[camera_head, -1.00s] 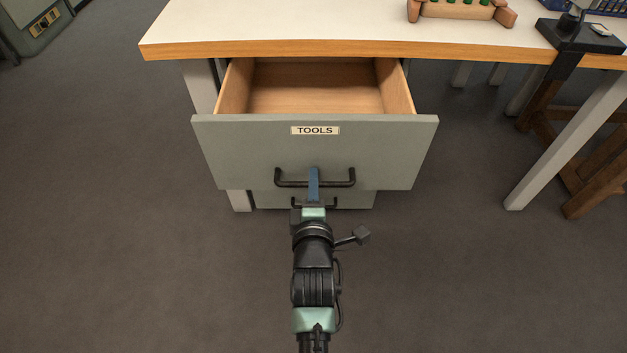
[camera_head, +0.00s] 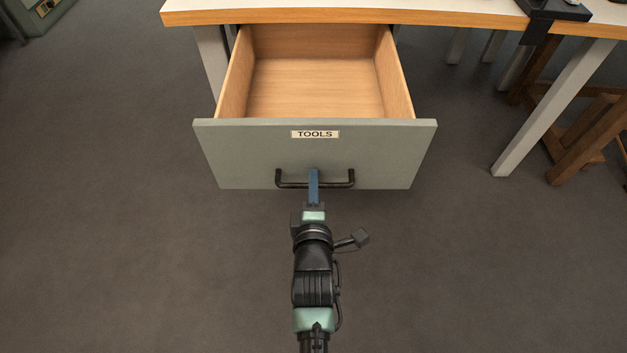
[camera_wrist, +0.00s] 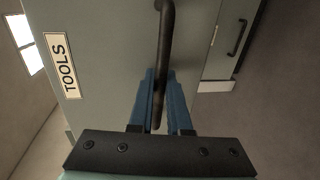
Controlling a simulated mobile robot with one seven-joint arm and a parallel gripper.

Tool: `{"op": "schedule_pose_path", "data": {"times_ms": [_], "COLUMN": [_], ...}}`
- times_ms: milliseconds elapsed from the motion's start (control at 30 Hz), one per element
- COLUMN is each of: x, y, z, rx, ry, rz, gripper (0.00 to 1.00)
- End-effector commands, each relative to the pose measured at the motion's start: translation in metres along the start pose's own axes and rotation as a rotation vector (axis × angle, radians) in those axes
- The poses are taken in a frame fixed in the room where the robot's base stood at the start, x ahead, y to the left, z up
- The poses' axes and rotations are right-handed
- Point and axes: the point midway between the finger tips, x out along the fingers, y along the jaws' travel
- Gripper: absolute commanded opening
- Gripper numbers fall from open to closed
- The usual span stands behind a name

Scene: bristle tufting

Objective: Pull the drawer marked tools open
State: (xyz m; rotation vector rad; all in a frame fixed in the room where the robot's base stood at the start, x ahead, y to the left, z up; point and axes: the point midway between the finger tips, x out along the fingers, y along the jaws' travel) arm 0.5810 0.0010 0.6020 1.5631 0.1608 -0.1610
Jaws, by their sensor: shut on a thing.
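The grey drawer marked TOOLS (camera_head: 230,155) stands far out from under the workbench in the head view. Its wooden inside (camera_head: 315,85) shows and looks empty. The label (camera_head: 315,134) is near the top middle of its front. The black bar handle (camera_head: 335,184) is below the label. My gripper (camera_head: 314,175) is shut on the middle of the handle. In the wrist view the blue fingers (camera_wrist: 162,95) lie on both sides of the handle bar (camera_wrist: 166,35), and the label (camera_wrist: 61,66) shows at left.
The workbench top (camera_head: 350,14) has a wooden edge behind the drawer. A lower front with another black handle (camera_wrist: 237,38) shows in the wrist view. A bench leg (camera_head: 545,120) and a wooden stool (camera_head: 590,140) stand at right. The floor around my arm is clear.

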Motion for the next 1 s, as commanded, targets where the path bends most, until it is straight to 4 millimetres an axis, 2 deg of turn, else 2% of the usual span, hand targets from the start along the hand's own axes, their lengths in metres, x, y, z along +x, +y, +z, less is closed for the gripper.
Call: {"op": "schedule_pose_path", "data": {"times_ms": [133,167,200,233,533,667,767,1000], "x": [0.000,0.000,0.000,0.000,-0.001,-0.009,-0.024,-0.072], "y": [0.001,0.001,0.001,0.001,0.000,0.000,0.001,0.001], "z": [0.000,0.000,0.000,0.000,0.000,0.000,0.000,0.000], "rx": [0.000,0.000,0.000,0.000,0.000,-0.001,-0.001,-0.001], "ry": [0.000,0.000,0.000,0.000,0.000,0.000,0.000,0.000], "rz": [0.001,0.001,0.001,0.001,0.000,-0.002,-0.003,-0.004], "gripper": [0.00,0.18,0.25,0.28,0.28,0.28,0.28,0.28]}}
